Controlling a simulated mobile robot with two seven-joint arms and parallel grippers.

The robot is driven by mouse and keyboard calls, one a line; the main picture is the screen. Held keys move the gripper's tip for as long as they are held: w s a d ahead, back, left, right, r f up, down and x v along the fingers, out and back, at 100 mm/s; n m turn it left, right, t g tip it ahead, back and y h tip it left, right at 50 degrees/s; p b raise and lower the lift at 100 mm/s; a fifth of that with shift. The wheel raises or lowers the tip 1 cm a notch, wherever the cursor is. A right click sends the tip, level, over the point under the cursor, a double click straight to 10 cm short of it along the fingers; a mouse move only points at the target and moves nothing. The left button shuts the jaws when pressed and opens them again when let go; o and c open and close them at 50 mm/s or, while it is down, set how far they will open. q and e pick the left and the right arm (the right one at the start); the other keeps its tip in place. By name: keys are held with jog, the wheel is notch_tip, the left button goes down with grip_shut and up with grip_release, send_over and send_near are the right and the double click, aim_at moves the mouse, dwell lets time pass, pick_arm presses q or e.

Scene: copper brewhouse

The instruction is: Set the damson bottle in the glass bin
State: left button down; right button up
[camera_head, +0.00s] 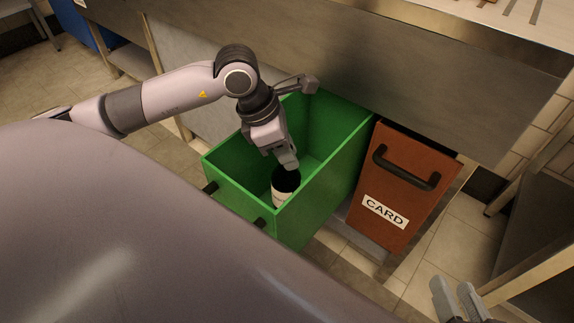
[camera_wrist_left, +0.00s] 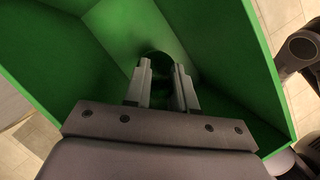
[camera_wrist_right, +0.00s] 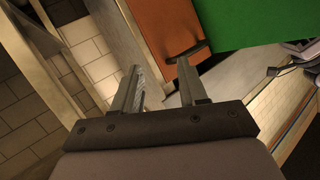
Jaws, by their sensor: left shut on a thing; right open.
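The dark bottle (camera_head: 286,180) with a pale label band is inside the open green bin (camera_head: 334,163), near its front corner. My left gripper (camera_head: 289,164) reaches down into the bin and is shut on the bottle's upper end. In the left wrist view, a dark round shape that looks like the bottle (camera_wrist_left: 158,63) shows between the fingers (camera_wrist_left: 161,85), with green walls around. I cannot tell whether the bottle touches the bin floor. No word is visible on the green bin. My right gripper (camera_head: 458,297) is open and empty, well right of the bins.
A closed brown bin (camera_head: 400,190) marked CARD, with a black handle, stands right of the green bin. A metal counter (camera_head: 430,75) runs close behind both bins. A metal-legged table (camera_head: 530,265) is at the right. Tiled floor lies in front of the CARD bin.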

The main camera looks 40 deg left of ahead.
aim_at(286, 179)
pick_arm(q)
notch_tip(286, 179, down, 3)
jog(key=shift+f+b, duration=0.1)
jog(key=shift+b, duration=0.4)
jog(key=shift+f, duration=0.3)
jog(key=shift+r, duration=0.1)
jog(key=shift+f, duration=0.2)
jog(key=c, duration=1.1)
grip_release()
jog(key=shift+o, duration=0.9)
pick_arm(e)
jog(key=shift+s+d+f+h, duration=0.2)
jog(key=shift+d+h, duration=0.1)
jog(key=shift+d, duration=0.25)
pick_arm(q)
jog(key=shift+r, duration=0.1)
pick_arm(e)
jog(key=shift+r, duration=0.1)
